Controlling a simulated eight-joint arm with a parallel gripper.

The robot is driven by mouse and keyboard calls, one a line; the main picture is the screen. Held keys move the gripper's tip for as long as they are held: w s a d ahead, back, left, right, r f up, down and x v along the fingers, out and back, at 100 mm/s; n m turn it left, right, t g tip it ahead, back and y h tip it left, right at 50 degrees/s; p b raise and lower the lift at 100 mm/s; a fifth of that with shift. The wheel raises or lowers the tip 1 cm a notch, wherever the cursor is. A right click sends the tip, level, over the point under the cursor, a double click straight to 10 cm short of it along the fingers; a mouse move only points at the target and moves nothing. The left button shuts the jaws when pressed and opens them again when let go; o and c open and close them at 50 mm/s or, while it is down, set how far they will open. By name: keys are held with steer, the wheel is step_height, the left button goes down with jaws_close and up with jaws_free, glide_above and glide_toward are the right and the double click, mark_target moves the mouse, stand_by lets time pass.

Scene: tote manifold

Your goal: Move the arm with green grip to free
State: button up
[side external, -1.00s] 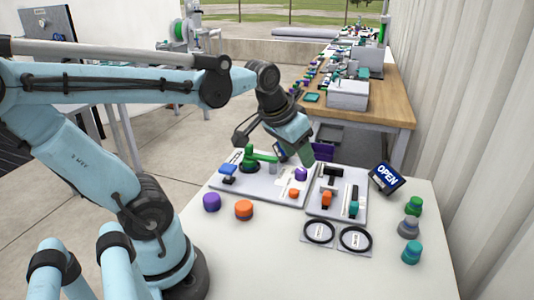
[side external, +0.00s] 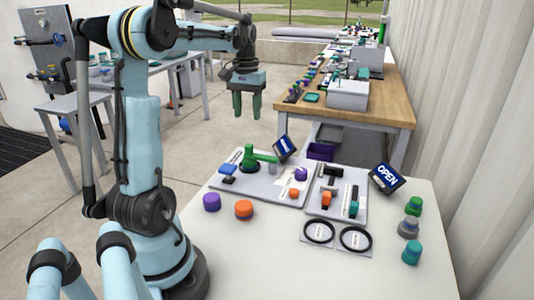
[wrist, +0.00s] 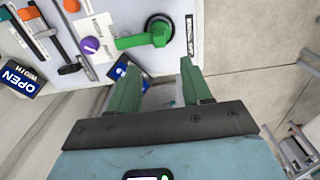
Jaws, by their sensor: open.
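The green lever arm (side external: 264,157) sits on the grey-white panel (side external: 285,190) on the table, with its green hub on a dark round base. In the side external view it points right from the hub. It also shows in the wrist view (wrist: 133,41), pointing left from the hub. A label plate (wrist: 190,36) stands beside the hub; its text is too small to read. My gripper (side external: 246,112) is open and empty, fingers down, high above and behind the panel. In the wrist view my gripper's fingers (wrist: 160,75) are apart, with nothing between them.
The panel also carries a blue handle (side external: 228,169), a purple knob (side external: 300,174) and an orange knob (side external: 294,193). A second panel (side external: 324,208) holds orange and teal sliders. An OPEN sign (side external: 386,177) and loose caps stand around.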

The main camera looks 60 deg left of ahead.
mark_target(249, 145)
step_height(249, 145, down, 11)
steer(key=shift+r, duration=0.15)
stand_by(0.4)
jaws_close()
